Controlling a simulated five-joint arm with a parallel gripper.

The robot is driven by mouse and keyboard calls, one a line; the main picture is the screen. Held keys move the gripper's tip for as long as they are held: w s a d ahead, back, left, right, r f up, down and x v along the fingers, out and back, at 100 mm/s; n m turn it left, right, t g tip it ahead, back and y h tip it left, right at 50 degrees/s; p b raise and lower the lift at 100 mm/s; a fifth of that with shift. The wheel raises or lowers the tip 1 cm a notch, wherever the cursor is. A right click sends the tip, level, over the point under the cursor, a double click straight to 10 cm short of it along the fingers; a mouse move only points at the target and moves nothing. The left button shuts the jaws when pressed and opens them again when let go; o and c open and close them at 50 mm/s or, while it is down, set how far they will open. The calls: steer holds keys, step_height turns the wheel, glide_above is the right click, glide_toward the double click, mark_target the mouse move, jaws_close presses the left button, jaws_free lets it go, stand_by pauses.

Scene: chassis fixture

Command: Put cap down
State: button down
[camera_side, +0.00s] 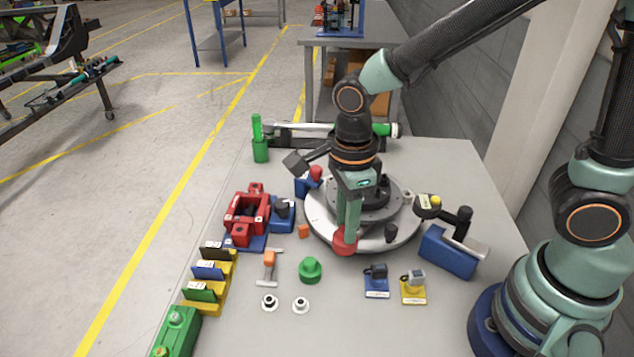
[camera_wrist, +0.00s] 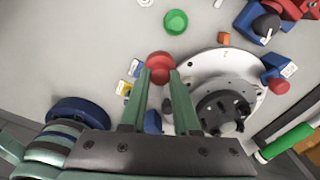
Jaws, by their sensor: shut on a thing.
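A red cap (camera_side: 343,243) is held between the fingertips of my gripper (camera_side: 347,226), which points down. The cap is at the front edge of the round grey turntable (camera_side: 405,232); I cannot tell whether it touches a surface beneath. In the wrist view the red cap (camera_wrist: 159,63) sits between the tips of the two green fingers (camera_wrist: 160,76), at the edge of the turntable (camera_wrist: 245,60). The fingers hide part of the cap.
A green knob (camera_side: 311,269) stands in front of the cap, and a small orange block (camera_side: 303,231) lies to its left. Blue and yellow stands (camera_side: 376,288) (camera_side: 413,292) are front right, a blue block (camera_side: 447,252) further right. Bare table (camera_side: 340,320) is at the front.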

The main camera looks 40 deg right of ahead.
steer(key=shift+f, duration=4.4)
steer(key=shift+f, duration=0.1)
steer(key=c, duration=0.7)
jaws_free()
steer(key=shift+o, duration=0.2)
step_height(320, 180, up, 12)
steer(key=shift+r, duration=0.15)
steer(key=d+r+n+t, duration=0.2)
steer(key=d+r+n, duration=0.3)
steer(key=n, duration=0.6)
steer(key=d+r+n+t, duration=0.3)
steer(key=d+n, duration=0.5)
steer(key=n, duration=0.3)
steer(key=shift+s+d+r+t, duration=0.15)
steer(key=shift+s+r+t, duration=0.15)
steer(key=shift+r, duration=0.55)
